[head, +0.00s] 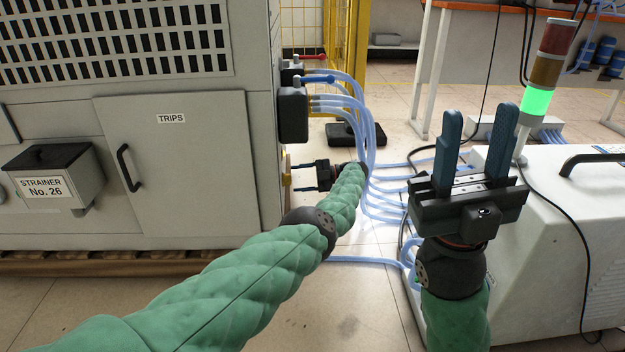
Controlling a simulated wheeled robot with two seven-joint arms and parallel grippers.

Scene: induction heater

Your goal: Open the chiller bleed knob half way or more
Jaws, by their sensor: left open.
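My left gripper (295,177) is at the right side of the grey cabinet (185,160). Its two dark fingers point left toward that side and are apart, one above the other. A small yellow part (286,180) shows on the cabinet side at the fingertips; it may be the bleed knob, but it is too small and partly hidden to tell. I cannot tell whether the fingers touch it or how far it is turned. My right gripper (480,125) stands upright at the right, its two blue fingers wide apart with nothing between them.
Valves with a red handle (308,57) and a blue handle (317,78) sit above my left gripper. Blue hoses (372,130) run down beside my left wrist. A white machine (560,225) with a green-lit stack light (537,101) stands beside my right gripper.

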